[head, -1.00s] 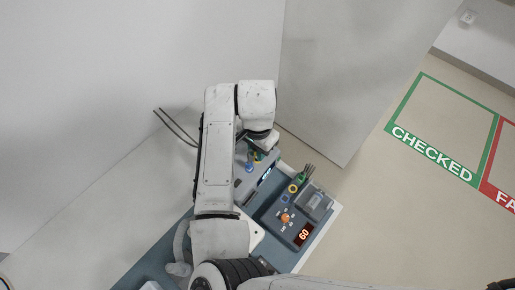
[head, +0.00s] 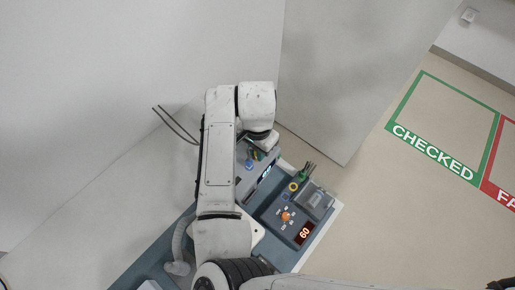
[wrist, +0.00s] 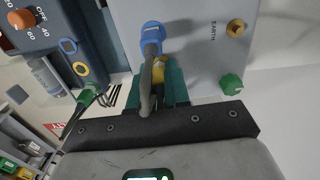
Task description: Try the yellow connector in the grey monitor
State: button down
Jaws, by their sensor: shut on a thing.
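In the head view the monitor (head: 245,185) stands under my arm, which hides much of the gripper.
A dark blue unit (wrist: 57,20) with an orange knob and a yellow-ringed socket stands left of the monitor. A green connector (wrist: 86,97) with a cable is beside it. A brass earth post (wrist: 236,28) and a green knob (wrist: 231,84) are on the monitor's right.

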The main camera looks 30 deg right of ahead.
dwell(0.4)
jog(key=c, duration=1)
grip_release()
notch_tip(320, 180, up, 11)
jog(key=shift+f+b, duration=0.15)
jog(key=shift+b, duration=0.35)
